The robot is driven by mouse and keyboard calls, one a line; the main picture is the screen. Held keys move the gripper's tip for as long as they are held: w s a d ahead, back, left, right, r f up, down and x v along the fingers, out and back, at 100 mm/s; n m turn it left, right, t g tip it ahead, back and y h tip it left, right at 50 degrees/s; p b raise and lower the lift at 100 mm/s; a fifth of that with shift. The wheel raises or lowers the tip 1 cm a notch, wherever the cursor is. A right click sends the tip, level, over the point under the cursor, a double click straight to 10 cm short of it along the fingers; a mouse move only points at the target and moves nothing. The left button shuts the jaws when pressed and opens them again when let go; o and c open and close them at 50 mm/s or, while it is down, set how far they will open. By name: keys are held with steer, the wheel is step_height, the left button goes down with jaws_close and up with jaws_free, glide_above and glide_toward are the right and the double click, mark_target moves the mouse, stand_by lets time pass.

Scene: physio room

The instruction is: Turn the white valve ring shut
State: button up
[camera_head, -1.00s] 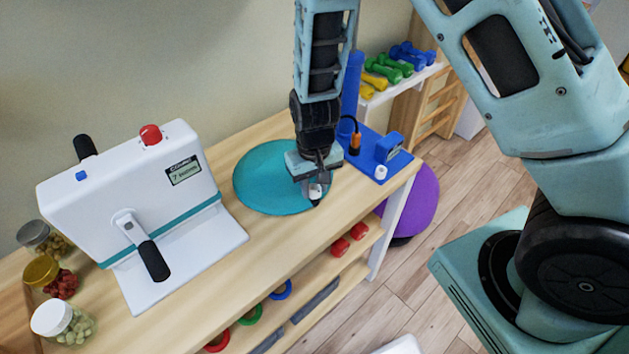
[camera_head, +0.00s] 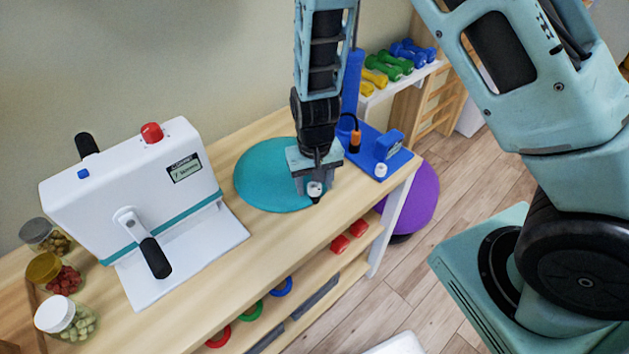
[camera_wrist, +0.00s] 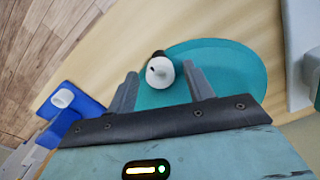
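The white valve ring (camera_wrist: 160,72) is a small white cylinder with a dark hole in its top. It sits at the edge of the round teal cushion (camera_wrist: 236,68), with a black part beside it. In the head view the ring (camera_head: 314,188) shows at the cushion's (camera_head: 262,180) right front edge. My gripper (camera_wrist: 160,70) is open, one finger on each side of the ring, with gaps visible between ring and fingers. In the head view my gripper (camera_head: 313,190) points down over the ring and hides part of the cushion. Contact cannot be made out.
Right of the gripper stands a blue base (camera_head: 396,163) with a white knob (camera_head: 380,171), blue column and hose with orange tip (camera_head: 355,141). A white cranked machine (camera_head: 135,195) and several jars (camera_head: 62,318) stand left. The tabletop (camera_head: 240,275) in front is clear.

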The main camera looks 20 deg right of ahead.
steer(key=shift+r, duration=0.1)
step_height(320, 180, up, 17)
steer(key=shift+r, duration=0.15)
stand_by(0.4)
steer(key=s+a+r+n, duration=0.2)
steer(key=s+a+n, duration=0.1)
steer(key=s, duration=0.7)
steer(key=s+a+r+n, duration=0.2)
steer(key=s+n, duration=0.3)
steer(key=s, duration=0.5)
steer(key=shift+a+y, duration=0.4)
steer(key=shift+a, duration=0.15)
steer(key=shift+r, duration=0.15)
